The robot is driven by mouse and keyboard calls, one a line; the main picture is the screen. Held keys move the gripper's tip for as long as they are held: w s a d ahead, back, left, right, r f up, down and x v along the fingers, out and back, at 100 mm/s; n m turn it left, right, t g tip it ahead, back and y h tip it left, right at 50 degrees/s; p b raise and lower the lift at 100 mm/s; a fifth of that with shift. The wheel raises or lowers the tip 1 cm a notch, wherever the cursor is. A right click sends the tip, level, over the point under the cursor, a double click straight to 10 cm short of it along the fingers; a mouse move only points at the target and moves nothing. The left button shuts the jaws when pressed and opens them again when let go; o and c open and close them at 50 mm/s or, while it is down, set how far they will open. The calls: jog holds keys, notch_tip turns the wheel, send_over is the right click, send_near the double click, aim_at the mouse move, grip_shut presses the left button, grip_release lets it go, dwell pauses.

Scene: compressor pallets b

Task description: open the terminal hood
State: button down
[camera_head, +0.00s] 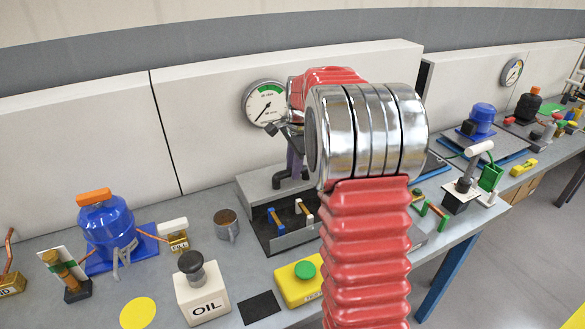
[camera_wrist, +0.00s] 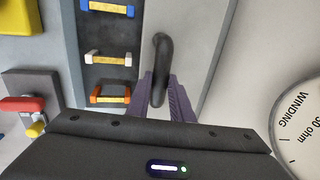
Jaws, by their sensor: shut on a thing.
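A grey panel or box (camera_head: 262,187) with a black bent handle (camera_head: 292,181) stands on the bench below a round gauge; it is likely the terminal hood, but no label shows. The panel (camera_wrist: 205,25) and its handle (camera_wrist: 161,62) also show in the wrist view. My gripper (camera_head: 294,152) has purple fingers and is shut on the black handle. In the wrist view, my gripper (camera_wrist: 163,108) has one finger on each side of the handle's lower part. My red arm hides the panel's right side in the head view. The panel's hinge and opening are not clear.
A dark tray (camera_head: 270,237) with several coloured links lies beside the panel. The winding gauge (camera_head: 265,104) is close behind my gripper. A blue compressor (camera_head: 107,225), a mug (camera_head: 226,224), an OIL container (camera_head: 203,296) and a yellow button box (camera_head: 301,284) stand to the left and front.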

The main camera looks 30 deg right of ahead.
jog(key=c, duration=1.6)
grip_release()
jog(key=shift+r, duration=0.1)
jog(key=s+r, duration=0.1)
jog(key=r, duration=0.7)
jog(key=s+r, duration=0.1)
jog(key=r, duration=0.4)
jog(key=shift+s+a+r, duration=0.1)
jog(key=shift+s+a, duration=0.1)
jog(key=shift+s, duration=0.1)
